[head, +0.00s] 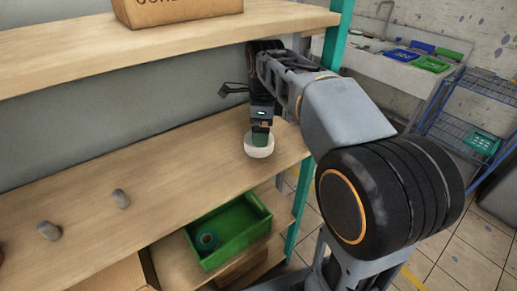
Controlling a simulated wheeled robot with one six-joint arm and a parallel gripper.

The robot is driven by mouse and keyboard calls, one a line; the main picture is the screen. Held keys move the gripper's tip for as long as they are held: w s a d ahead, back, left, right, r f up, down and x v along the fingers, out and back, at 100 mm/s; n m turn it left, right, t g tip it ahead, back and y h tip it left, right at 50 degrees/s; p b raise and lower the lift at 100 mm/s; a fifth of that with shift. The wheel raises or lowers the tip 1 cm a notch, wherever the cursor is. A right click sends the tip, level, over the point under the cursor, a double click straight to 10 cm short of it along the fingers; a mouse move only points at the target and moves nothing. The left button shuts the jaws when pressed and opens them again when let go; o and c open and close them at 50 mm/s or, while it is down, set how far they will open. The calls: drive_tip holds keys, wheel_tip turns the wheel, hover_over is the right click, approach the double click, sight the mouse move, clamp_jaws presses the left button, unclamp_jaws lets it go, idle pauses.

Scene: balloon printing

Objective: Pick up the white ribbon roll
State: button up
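The white ribbon roll (259,149) rests on the middle wooden shelf (190,170), close to its right end. My gripper (260,138) points down right at the roll, with its green fingertip part touching or just over the roll's top. The fingers overlap the upper part of the roll and hide it. I cannot tell whether they are open or shut on it.
A cardboard box (175,8) sits on the upper shelf (60,50). A teal post (300,207) borders the shelf's right end.

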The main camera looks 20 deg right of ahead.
drive_tip(key=w+m, duration=0.1)
drive_tip(key=m, duration=0.1)
drive_tip(key=w+m+b, duration=0.1)
drive_tip(key=w+m, duration=0.1)
drive_tip(key=m, duration=0.1)
drive_tip(key=shift+f+g, duration=0.1)
drive_tip(key=shift+g, duration=0.2)
drive_tip(key=shift+f+m, duration=0.4)
drive_tip(key=shift+f, duration=0.25)
drive_tip(key=shift+w+a+f+b, duration=0.1)
drive_tip(key=shift+f+b, duration=0.2)
drive_tip(key=shift+f, duration=1.2)
drive_tip(key=shift+a+f+b, duration=0.1)
drive_tip(key=shift+f+b, duration=0.2)
drive_tip(key=shift+f, duration=1.15)
drive_tip(key=c, duration=0.7)
drive_tip(key=shift+o, duration=0.2)
drive_tip(key=shift+r, duration=0.15)
